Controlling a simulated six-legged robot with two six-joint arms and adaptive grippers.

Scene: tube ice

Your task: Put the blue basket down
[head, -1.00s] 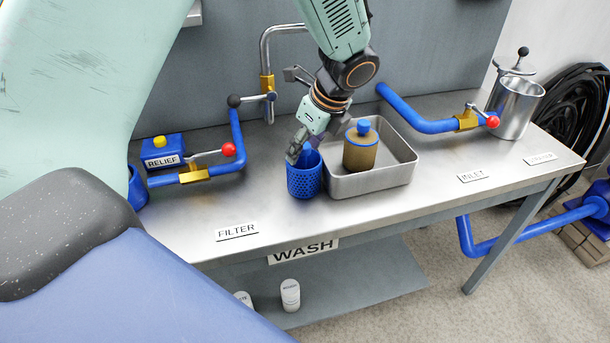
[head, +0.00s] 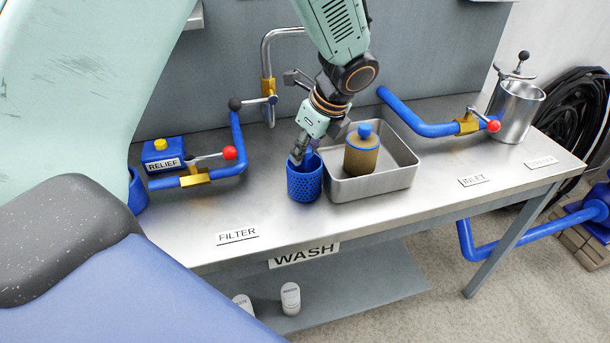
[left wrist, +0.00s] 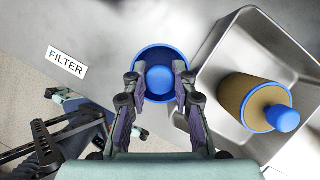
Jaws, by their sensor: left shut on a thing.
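The blue perforated basket (head: 305,184) is upright at the bench's middle, just left of the metal tray. It looks to be at the bench top, but I cannot tell whether its base touches. My left gripper (head: 299,157) comes down from above and is shut on the basket at its top. My right gripper is not in view.
The metal tray (head: 372,188) holds a tan cylinder with a blue knob (head: 361,156). Blue pipes with red-knobbed valves (head: 229,153) stand left and right. A metal pot (head: 515,110) is at the far right. Bare bench lies in front, around the FILTER label (head: 237,235).

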